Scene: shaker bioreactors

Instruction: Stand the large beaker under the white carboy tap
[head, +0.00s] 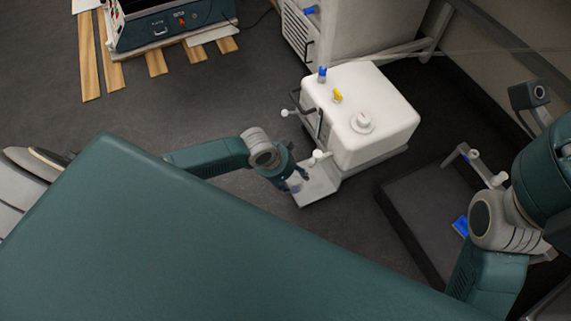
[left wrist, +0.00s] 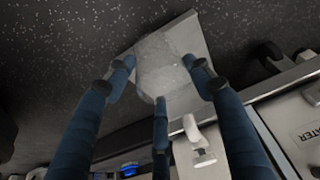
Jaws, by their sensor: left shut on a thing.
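The white carboy (head: 375,105), a boxy container with a round cap, stands right of centre in the head view. Its white tap (head: 320,156) points out over a pale ledge (head: 312,192); the tap also shows in the left wrist view (left wrist: 201,150). My left gripper (head: 297,181) is beside the tap, above the ledge's left side. It is shut on the clear large beaker (left wrist: 160,62), which shows between its fingers in the left wrist view with the ledge behind it. Whether the beaker touches the ledge cannot be told. My right gripper is out of view.
A dark, low-sided tray or platform (head: 405,225) lies right of the carboy, with a blue item (head: 461,226) near my right arm. A grey cabinet (head: 345,30) stands behind the carboy. A teal device (head: 170,25) sits on wooden slats at the upper left. Dark floor between is clear.

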